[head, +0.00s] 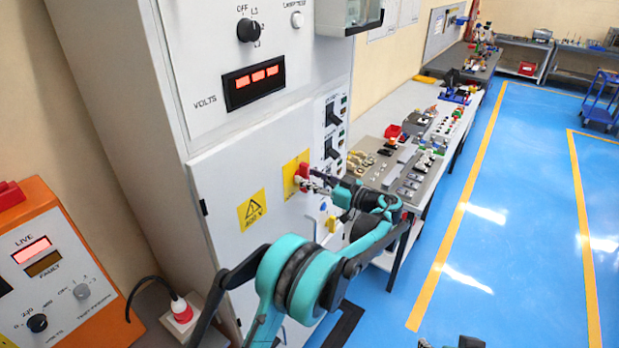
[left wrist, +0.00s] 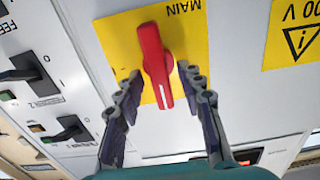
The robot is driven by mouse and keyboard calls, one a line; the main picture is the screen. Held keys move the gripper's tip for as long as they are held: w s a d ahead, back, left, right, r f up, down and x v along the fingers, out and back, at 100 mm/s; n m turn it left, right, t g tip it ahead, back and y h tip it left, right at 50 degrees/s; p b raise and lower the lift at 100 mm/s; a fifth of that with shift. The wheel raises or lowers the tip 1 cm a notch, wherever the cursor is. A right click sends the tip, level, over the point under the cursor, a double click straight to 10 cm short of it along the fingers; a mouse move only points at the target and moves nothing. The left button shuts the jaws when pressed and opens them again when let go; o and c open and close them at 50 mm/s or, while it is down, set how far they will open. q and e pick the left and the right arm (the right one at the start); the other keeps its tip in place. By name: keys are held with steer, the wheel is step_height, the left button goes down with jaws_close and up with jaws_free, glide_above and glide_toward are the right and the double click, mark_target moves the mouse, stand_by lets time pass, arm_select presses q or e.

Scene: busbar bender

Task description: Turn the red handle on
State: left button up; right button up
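The red handle (left wrist: 155,62) sits on a yellow plate (left wrist: 120,38) marked MAIN on the front of a grey cabinet. In the head view the red handle (head: 302,172) shows small, with my left gripper (head: 312,181) right at it. In the left wrist view my left gripper (left wrist: 158,95) is open, with one finger on each side of the handle's lower end. My right gripper is not clearly seen; only a dark piece of an arm shows at the bottom edge of the head view.
Black feeder switches (head: 333,113) are on the cabinet panel beside the yellow plate. A workbench (head: 398,200) with parts stands to the right of the cabinet. An orange test box (head: 60,270) is at the lower left. The blue floor (head: 510,200) is clear.

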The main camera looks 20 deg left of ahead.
arm_select(q)
jaws_close()
steer(key=shift+m, duration=0.3)
steer(key=m+b, duration=0.2)
steer(key=m, duration=0.1)
steer(key=shift+w+f+m, duration=0.15)
steer(key=shift+m, duration=0.15)
steer(key=shift+w+d+f+m+b, duration=0.1)
steer(key=shift+m+b, duration=0.5)
steer(key=shift+m, duration=1.65)
steer(key=shift+w+d+f+m+b, duration=0.15)
steer(key=shift+m+b, duration=0.4)
steer(key=shift+m, duration=1.75)
steer(key=shift+w+a+f+m+b, duration=0.1)
steer(key=shift+m+b, duration=0.5)
steer(key=shift+m, duration=1.65)
